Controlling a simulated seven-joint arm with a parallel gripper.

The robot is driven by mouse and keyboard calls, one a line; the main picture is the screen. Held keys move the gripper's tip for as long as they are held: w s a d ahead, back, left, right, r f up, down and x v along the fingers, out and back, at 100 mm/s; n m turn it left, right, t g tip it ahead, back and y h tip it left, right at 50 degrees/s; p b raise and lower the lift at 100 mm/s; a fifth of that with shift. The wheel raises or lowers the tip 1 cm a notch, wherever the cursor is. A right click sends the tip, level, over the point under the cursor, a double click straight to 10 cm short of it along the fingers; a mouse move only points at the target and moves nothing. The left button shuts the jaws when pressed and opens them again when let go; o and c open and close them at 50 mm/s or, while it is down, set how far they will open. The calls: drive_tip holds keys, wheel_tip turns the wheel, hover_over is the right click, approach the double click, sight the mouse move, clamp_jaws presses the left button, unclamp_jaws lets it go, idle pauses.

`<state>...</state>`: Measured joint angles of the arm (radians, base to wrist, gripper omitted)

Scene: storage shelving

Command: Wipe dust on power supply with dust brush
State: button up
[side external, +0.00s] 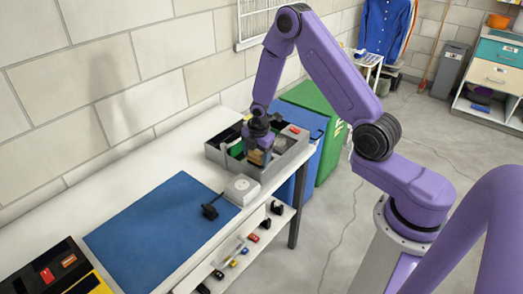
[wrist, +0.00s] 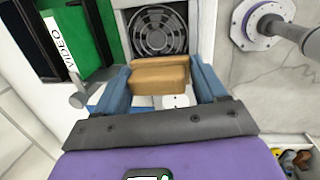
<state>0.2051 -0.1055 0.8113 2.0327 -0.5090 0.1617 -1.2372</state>
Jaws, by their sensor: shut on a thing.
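My gripper (wrist: 161,85) is shut on a tan, block-shaped thing (wrist: 160,72), apparently the dust brush. Its tan side also shows below my gripper (side external: 257,148) in the side view, within the grey bin. Any bristles are hidden. In the wrist view, a dark round fan grille (wrist: 155,30) in a pale frame lies just beyond the held block; it looks like part of the power supply. I cannot tell whether the brush touches it.
The grey divided bin (side external: 289,165) stands on the white table and holds a green box labelled VIDEO (wrist: 75,40). A white box (side external: 241,190) and a black plug-like thing (side external: 210,211) are beside it. The blue mat (side external: 158,228) is mostly clear.

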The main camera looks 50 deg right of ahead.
drive_tip(key=shift+d, duration=3.2)
drive_tip(key=shift+d+r, duration=0.1)
drive_tip(key=shift+d, duration=0.1)
wheel_tip(320, 180, up, 8)
drive_tip(key=shift+a, duration=0.1)
